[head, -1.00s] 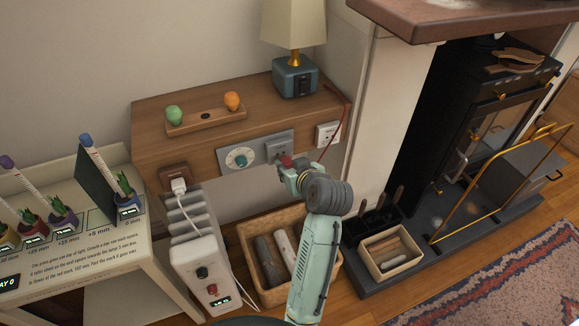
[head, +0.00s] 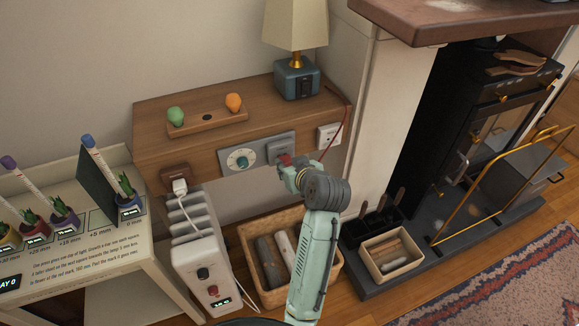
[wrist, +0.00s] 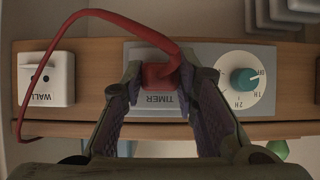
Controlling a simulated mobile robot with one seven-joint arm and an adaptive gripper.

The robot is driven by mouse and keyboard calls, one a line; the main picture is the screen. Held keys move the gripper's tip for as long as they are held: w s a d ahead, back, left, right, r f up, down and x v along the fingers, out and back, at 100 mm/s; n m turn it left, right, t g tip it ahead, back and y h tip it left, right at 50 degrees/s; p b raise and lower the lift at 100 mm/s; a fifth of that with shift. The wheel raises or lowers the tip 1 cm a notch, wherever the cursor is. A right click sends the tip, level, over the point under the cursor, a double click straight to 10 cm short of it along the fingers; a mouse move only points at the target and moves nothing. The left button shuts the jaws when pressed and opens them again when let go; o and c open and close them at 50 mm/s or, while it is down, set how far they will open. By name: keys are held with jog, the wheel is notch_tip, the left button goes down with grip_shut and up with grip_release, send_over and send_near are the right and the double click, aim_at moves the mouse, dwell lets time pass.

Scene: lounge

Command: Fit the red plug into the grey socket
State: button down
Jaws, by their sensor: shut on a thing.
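The red plug (head: 285,159) is between the fingers of my gripper (head: 293,167), which is shut on it. The grey socket (head: 281,147) is on the right part of a grey plate on the front of the wooden cabinet. In the wrist view the picture is upside down; the plug (wrist: 159,75) is between the fingertips (wrist: 158,82), over the grey plate (wrist: 155,105) marked TIMER. The plug and fingers hide the socket's holes. The plug is at or very close to the socket face; I cannot tell whether its pins are in.
The plug's red cord (wrist: 100,14) loops beside the gripper. A teal dial (head: 241,159) is left of the socket, and a white wall socket (head: 329,135) is right. A lamp (head: 296,80) stands on the cabinet.

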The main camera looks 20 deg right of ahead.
jog(key=shift+w, duration=0.55)
jog(key=c, duration=1.2)
grip_release()
jog(key=shift+p+v, duration=1.6)
jog(key=shift+v, duration=1.45)
